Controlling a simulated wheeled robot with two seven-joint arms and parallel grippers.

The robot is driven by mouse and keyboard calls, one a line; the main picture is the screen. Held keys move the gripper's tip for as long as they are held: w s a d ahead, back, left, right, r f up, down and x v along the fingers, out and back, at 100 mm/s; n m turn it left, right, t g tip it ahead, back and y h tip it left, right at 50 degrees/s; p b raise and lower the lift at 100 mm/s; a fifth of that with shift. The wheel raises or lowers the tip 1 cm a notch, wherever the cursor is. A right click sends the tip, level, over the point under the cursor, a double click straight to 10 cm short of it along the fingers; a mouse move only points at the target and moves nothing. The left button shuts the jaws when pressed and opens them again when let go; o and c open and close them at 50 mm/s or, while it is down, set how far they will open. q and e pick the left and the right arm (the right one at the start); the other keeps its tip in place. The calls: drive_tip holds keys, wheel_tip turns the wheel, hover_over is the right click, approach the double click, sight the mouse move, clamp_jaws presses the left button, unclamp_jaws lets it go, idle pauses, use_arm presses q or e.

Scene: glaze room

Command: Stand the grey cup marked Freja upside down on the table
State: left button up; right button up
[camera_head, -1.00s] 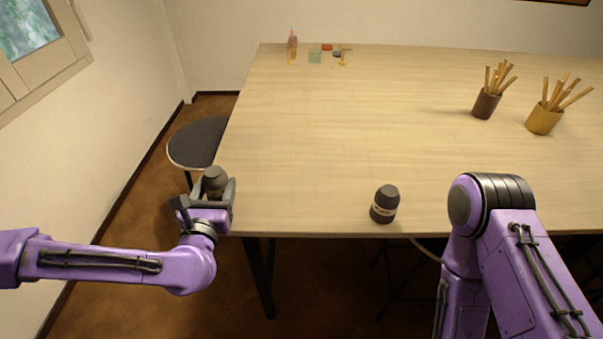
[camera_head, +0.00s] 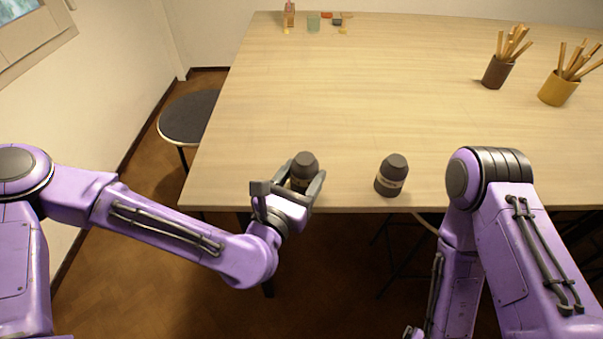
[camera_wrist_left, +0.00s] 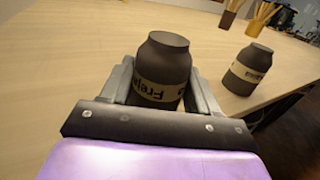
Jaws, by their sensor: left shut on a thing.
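My left gripper (camera_head: 289,185) is shut on the grey cup marked Freja (camera_head: 304,164), with a finger on either side. The cup is near the table's front edge, its narrower end up. In the left wrist view the cup (camera_wrist_left: 163,68) shows a pale band with the dark name, partly hidden by the gripper. Its lower end is hidden, so I cannot tell whether it touches the table (camera_head: 330,110). My right gripper is not in view; only my right arm shows.
A second, similar dark grey cup (camera_head: 392,175) with a pale band stands to the right, near the front edge. Two pots of sticks, brown (camera_head: 496,73) and yellow (camera_head: 558,90), stand at the back right. Small items lie at the far left. The table's middle is clear.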

use_arm(q)
drive_tip(key=shift+w, duration=0.1)
drive_tip(key=shift+f, duration=0.3)
drive_tip(key=o, duration=1.2)
drive_tip(key=shift+c, duration=0.2)
